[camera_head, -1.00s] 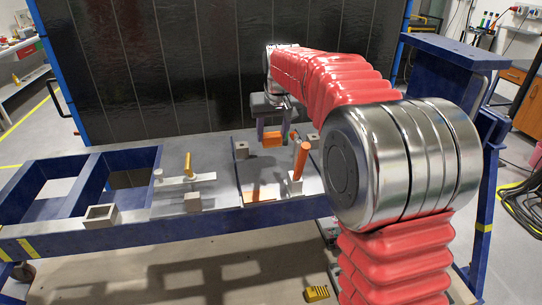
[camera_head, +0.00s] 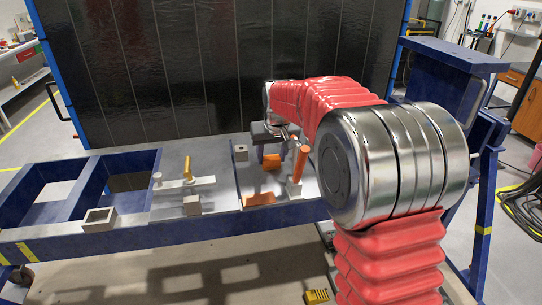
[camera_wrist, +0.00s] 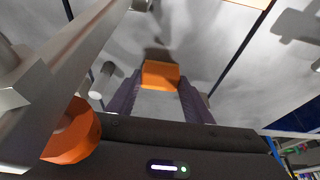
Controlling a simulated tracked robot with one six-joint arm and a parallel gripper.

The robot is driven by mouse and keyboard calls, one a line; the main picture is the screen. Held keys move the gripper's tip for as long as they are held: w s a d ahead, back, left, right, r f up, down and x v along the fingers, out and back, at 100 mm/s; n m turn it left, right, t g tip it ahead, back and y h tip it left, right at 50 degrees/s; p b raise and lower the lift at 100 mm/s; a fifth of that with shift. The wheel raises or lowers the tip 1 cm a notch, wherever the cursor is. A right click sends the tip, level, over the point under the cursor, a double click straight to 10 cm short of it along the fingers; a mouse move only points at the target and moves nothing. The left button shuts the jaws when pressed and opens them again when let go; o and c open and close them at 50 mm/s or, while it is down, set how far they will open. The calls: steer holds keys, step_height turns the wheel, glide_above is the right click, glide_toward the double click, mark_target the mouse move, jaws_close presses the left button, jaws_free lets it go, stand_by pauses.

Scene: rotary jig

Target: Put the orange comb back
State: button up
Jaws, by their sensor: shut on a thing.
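The orange comb (camera_head: 272,162) is a small orange block held between the purple fingers of my gripper (camera_head: 272,155) in the head view, low over the grey plate of the jig. In the wrist view the comb (camera_wrist: 160,75) spans the gap between the fingertips of my gripper (camera_wrist: 160,88). The gripper is shut on it. Whether the comb touches the plate is unclear. Its underside is hidden.
An orange-handled clamp (camera_head: 301,160) stands close to the right of my gripper; its orange end (camera_wrist: 72,137) shows large at left in the wrist view. Another orange piece (camera_head: 258,199) lies at the plate's front edge.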

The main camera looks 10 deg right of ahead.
steer(key=o, duration=1)
steer(key=shift+r, duration=0.1)
steer(key=v, duration=1.2)
steer(key=shift+s+d, duration=0.1)
